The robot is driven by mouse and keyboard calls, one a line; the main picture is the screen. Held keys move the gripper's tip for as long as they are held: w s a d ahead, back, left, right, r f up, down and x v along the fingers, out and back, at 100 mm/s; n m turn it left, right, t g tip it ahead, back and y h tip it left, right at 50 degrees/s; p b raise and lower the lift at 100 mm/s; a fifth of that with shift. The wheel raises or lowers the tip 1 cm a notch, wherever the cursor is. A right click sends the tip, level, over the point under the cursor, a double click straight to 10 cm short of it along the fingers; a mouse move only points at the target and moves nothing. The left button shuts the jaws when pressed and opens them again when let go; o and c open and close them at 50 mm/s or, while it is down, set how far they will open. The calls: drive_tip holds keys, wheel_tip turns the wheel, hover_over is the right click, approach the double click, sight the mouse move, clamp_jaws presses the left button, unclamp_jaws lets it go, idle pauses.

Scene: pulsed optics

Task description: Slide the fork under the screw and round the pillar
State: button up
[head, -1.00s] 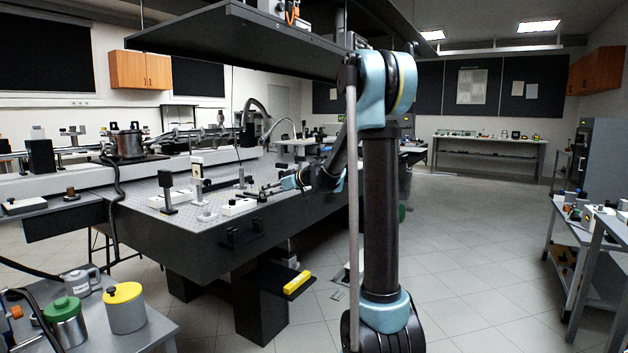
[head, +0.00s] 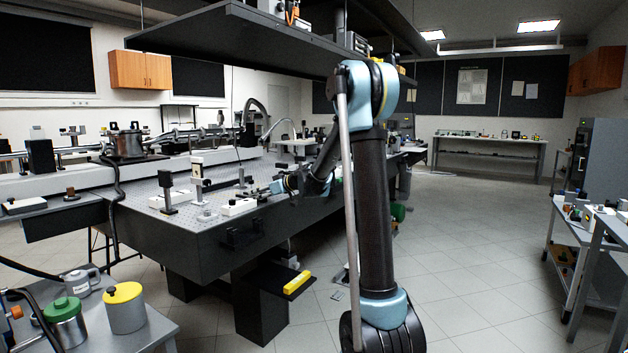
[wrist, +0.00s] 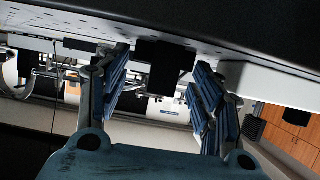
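My gripper (head: 254,192) is low over the near right part of the perforated optical table (head: 185,225), close to a white block (head: 238,207). In the wrist view my gripper (wrist: 159,75) is open, with blue-padded fingers spread apart. A dark block-like piece (wrist: 162,65) shows between the fingers; whether they touch it is unclear. I cannot tell which piece is the fork, the screw or the pillar; small parts by my gripper are too small to make out.
A dark shelf (head: 235,40) hangs above the table. A yellow-lidded pot (head: 125,310) and a green-lidded jar (head: 65,318) stand on a side table at the lower left. The floor on the right is clear up to a cart (head: 570,245).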

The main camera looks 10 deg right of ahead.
clamp_jaws()
drive_tip(key=shift+r, duration=2.5)
